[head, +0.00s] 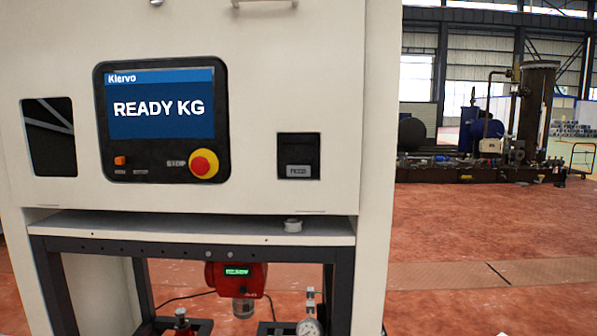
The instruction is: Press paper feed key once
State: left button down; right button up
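A white dispenser cabinet (260,110) fills the left and middle of the head view. Its black control panel (150,155) has a blue screen (160,104) reading "Klervo" and "READY KG". Below the screen are a small orange button (120,160), small dark marks or keys, and a red emergency stop knob (204,163) on a yellow ring. A black recessed unit (298,156) with a small labelled plate sits right of the panel. I cannot make out which key is the paper feed key. Neither gripper is in view.
A shelf (190,228) below the panel carries a small round pale piece (293,225). Under it are a red device (236,276) with a green display and a pressure gauge (308,326). The red floor (480,240) at right is clear; machinery stands far behind.

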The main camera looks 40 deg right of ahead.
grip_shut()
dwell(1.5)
